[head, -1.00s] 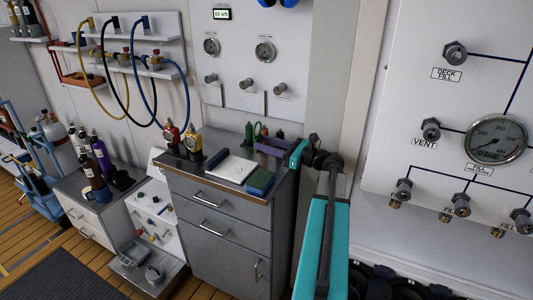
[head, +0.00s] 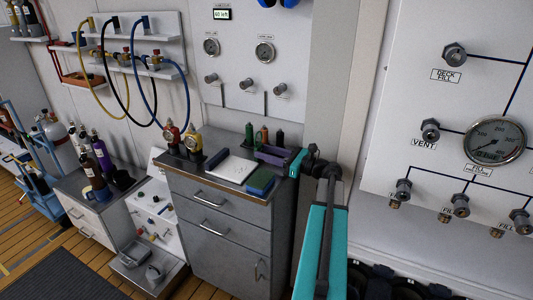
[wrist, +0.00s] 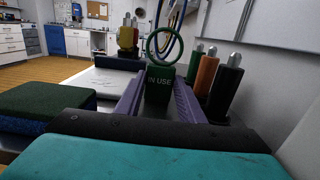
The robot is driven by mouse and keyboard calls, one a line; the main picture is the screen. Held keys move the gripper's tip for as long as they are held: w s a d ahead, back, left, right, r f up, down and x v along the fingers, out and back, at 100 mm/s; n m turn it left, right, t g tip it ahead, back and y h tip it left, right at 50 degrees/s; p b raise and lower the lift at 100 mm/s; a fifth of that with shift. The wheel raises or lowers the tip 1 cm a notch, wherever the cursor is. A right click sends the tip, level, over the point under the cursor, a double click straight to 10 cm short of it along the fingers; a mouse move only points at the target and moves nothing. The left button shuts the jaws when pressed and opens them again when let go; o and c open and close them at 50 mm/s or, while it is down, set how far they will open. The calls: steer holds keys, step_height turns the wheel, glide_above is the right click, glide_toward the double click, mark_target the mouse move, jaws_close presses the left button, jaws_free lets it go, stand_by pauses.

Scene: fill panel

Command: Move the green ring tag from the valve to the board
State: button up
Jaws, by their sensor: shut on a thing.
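The green ring tag (wrist: 160,78) is in the wrist view, its ring upright above a dark plate reading IN USE. My gripper (wrist: 160,98) has purple fingers on either side of the plate and is shut on the tag. In the head view my gripper (head: 272,154) is over the right end of the grey cabinet top; I cannot make out the tag there. Several valves (head: 461,203) are on the white fill panel (head: 400,120) at right. I cannot tell which valve is the tag's, or identify the board for certain.
Green, orange and black bottles (wrist: 208,75) stand close right of my gripper. A white pad (head: 231,168) and a green-and-blue block (head: 260,181) lie on the cabinet (head: 218,220). Brass-topped regulators (head: 193,147) stand at its left. A gauge panel (head: 240,60) is behind.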

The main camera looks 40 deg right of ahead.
steer(key=shift+f, duration=0.1)
steer(key=o, duration=1)
steer(key=shift+s+d, duration=0.1)
steer(key=shift+s, duration=0.05)
steer(key=shift+b+v, duration=0.45)
steer(key=shift+v, duration=3.15)
steer(key=shift+o, duration=0.6)
